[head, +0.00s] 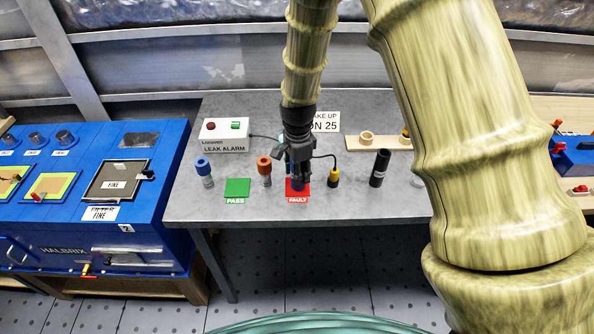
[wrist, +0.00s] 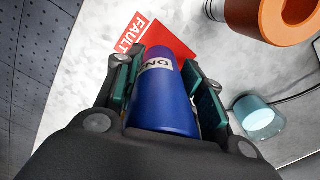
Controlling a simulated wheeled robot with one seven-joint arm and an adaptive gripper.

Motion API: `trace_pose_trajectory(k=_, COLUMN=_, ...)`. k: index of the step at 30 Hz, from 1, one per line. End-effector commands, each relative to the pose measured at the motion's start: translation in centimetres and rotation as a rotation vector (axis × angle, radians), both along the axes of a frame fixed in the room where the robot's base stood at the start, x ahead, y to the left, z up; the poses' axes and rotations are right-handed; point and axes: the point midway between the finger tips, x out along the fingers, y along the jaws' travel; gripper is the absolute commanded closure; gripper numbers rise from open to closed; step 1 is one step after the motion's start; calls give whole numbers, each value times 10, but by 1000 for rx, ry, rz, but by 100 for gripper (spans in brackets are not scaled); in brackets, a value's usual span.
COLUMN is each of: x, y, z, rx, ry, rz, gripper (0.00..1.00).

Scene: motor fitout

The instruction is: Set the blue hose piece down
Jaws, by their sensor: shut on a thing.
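My gripper (head: 298,158) points down over the red FAULT mat (head: 291,197) on the grey bench. In the wrist view its two fingers (wrist: 163,92) are shut on the blue hose piece (wrist: 165,108), one on each side. The piece has a white label, partly cut off, reading "DN". In the head view the piece is mostly hidden by my gripper. The FAULT mat also shows in the wrist view (wrist: 172,36), just past the end of the piece. I cannot tell whether the piece touches it.
A green PASS mat (head: 237,187) is bare. A blue-topped piece (head: 203,167) and a black cylinder (head: 379,168) stand farther out. Behind are the leak alarm box (head: 224,143) and its cable.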

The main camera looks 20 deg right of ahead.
Motion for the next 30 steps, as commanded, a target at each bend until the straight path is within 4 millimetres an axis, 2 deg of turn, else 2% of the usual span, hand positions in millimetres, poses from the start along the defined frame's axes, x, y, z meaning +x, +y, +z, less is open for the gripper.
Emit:
trace_pose_trajectory(k=5, x=0, y=0, z=-3, rx=0, ry=0, rz=0, gripper=88)
trace_pose_trajectory(k=6, x=0, y=0, z=-3, rx=0, ry=0, rz=0, gripper=55)
trace_pose_trajectory(k=9, x=0, y=0, z=-3, rx=0, ry=0, rz=0, gripper=39)
trace_pose_trajectory(k=22, x=0, y=0, z=2, rx=0, ry=-1, rz=0, gripper=39)
trace_pose_trajectory(k=30, x=1, y=0, z=29, rx=-1, ry=-3, rz=0, gripper=39)
